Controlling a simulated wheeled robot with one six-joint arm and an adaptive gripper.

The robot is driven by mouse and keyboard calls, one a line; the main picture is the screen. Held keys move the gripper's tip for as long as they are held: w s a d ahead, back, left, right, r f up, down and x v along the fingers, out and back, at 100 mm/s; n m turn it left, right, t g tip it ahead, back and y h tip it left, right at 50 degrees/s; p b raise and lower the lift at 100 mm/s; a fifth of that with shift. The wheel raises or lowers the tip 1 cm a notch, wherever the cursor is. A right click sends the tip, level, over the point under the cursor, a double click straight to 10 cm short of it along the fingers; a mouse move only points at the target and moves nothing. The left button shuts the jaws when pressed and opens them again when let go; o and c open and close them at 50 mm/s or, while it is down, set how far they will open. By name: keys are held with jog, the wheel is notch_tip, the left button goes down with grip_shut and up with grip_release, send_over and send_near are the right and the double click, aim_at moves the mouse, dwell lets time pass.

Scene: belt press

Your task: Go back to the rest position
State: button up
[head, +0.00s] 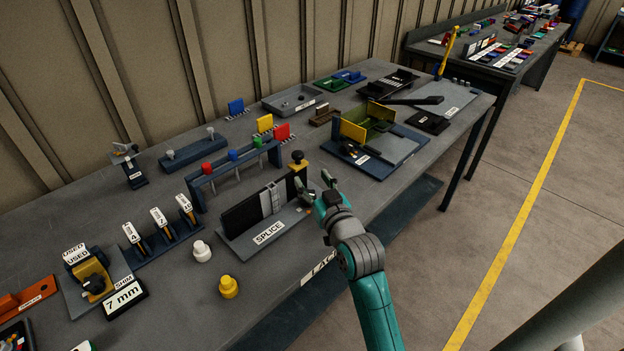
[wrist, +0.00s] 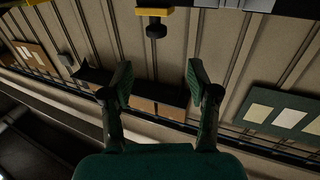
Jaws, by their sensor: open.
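My gripper (head: 317,188) is at the end of my teal arm, over the front part of the grey bench (head: 203,271). Its two fingers stand apart with nothing between them. In the wrist view the open fingers (wrist: 160,90) also show empty, with the wall behind. The gripper is at the right end of the black splice fixture (head: 252,214), close to a yellow and black clamp knob (head: 298,162). I cannot tell whether the gripper touches the fixture. A black knob under a yellow part (wrist: 156,28) shows at the top of the wrist view.
A white knob (head: 201,250) and a yellow knob (head: 229,287) stand on the bench left of the gripper. A blue rack (head: 232,165) with coloured-handled tools stands behind. A yellow-sided press (head: 378,120) stands right. The floor (head: 508,190) right of the bench is open.

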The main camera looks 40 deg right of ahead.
dwell(0.4)
jog(key=shift+n+g+y, duration=0.3)
jog(key=shift+n+y, duration=0.1)
jog(key=shift+y, duration=0.4)
jog(key=s+a+f, duration=0.8)
jog(key=a+f, duration=0.1)
jog(key=shift+s+f, duration=0.3)
jog(key=shift+s, duration=0.1)
jog(key=s+a+f+n+y, duration=0.1)
jog(key=s+a, duration=0.3)
jog(key=s, duration=0.6)
jog(key=s+a+f+n+g+y, duration=0.1)
jog(key=s+a, duration=0.3)
jog(key=s, duration=0.6)
jog(key=s+a+f+n+y, duration=0.1)
jog(key=s+a, duration=0.4)
jog(key=s, duration=0.5)
jog(key=shift+s+g+y, duration=0.2)
jog(key=shift+g+y, duration=0.1)
jog(key=shift+y, duration=0.5)
